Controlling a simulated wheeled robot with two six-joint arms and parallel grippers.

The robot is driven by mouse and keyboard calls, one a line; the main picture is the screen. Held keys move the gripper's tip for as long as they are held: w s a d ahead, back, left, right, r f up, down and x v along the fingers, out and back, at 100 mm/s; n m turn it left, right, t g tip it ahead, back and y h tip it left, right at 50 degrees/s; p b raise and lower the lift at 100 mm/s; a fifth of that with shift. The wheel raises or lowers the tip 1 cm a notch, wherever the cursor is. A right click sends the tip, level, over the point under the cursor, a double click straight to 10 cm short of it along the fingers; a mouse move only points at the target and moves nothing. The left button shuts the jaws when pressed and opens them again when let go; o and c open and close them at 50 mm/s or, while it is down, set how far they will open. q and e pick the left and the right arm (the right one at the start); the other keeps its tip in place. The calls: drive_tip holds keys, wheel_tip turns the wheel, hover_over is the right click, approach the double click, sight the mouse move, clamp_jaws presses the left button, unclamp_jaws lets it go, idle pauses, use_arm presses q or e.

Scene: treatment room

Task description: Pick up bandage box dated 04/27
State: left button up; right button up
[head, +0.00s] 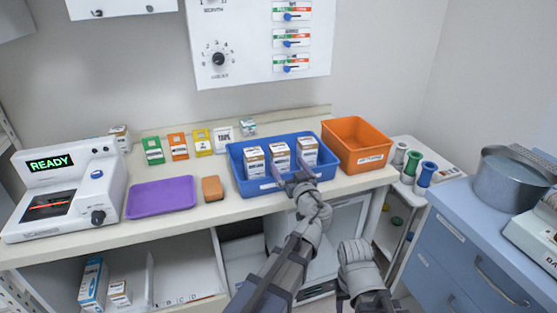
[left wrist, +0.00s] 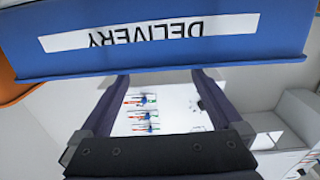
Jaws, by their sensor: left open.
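Three white-and-brown bandage boxes, left (head: 254,161), middle (head: 280,156) and right (head: 308,149), stand upright in a row in the blue bin (head: 238,172). Their dates are too small to read. My left gripper (head: 290,171) is at the bin's front edge, near the middle and right boxes, and partly covers them. In the left wrist view its fingers (left wrist: 160,78) are apart with nothing between them. The blue bin's wall (left wrist: 250,57), with an upside-down DELIVERY label, fills the top there.
An orange bin (head: 355,132) stands right of the blue bin. A purple tray (head: 160,197) and brown block (head: 212,188) lie left. Small supply cards and packs line the back. Similar boxes stand behind the READY machine (head: 120,136) and on the lower shelf (head: 120,294).

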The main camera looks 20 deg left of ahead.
sight(282, 153)
use_arm(q)
drive_tip(key=shift+x, duration=1.2)
drive_tip(key=shift+w+a+r, duration=0.1)
drive_tip(key=shift+w, duration=0.05)
drive_tip(key=x, duration=0.4)
drive_tip(key=shift+w+a+r+p, duration=0.15)
drive_tip(key=shift+w+r+p, duration=0.1)
drive_tip(key=shift+w+p, duration=0.15)
drive_tip(key=shift+s, duration=0.15)
drive_tip(key=c, duration=1.4)
drive_tip(key=shift+r, duration=0.1)
wheel_tip(282, 153, up, 10)
drive_tip(key=p, duration=1)
